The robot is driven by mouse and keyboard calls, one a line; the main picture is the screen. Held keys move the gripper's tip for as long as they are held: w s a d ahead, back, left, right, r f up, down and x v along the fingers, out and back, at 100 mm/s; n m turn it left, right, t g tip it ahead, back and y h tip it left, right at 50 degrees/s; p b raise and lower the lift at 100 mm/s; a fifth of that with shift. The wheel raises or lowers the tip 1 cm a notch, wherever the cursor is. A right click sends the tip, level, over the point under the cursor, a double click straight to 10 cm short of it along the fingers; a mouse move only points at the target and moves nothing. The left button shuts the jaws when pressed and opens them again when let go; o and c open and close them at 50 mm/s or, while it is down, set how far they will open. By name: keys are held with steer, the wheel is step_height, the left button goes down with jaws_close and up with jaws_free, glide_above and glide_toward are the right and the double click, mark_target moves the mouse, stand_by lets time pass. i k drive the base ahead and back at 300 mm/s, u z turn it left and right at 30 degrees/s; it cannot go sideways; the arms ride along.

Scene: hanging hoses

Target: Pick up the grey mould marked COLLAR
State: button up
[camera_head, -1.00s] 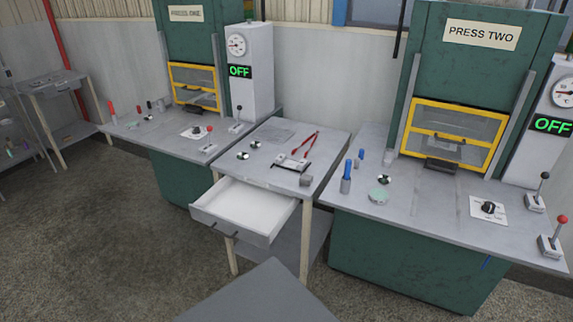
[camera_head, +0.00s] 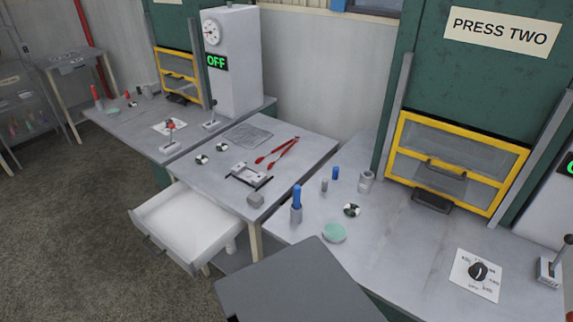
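No lettering reading COLLAR is legible, so I cannot tell which grey piece is the mould. A grey metal fixture (camera_head: 248,175) lies near the middle of the table. My gripper is not in view.
A white-lined drawer (camera_head: 190,225) stands open below the middle table. Red tongs (camera_head: 277,150) lie on top. A blue-handled tool (camera_head: 296,203), green disc (camera_head: 334,233) and dial plate (camera_head: 478,272) are on the right bench. The yellow guard (camera_head: 455,160) is shut. Floor is clear at left.

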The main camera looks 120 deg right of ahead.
mark_target(241, 171)
steer(key=z, duration=0.05)
steer(key=k, duration=0.45)
steer(key=z, duration=1.2)
steer(key=i, duration=0.55)
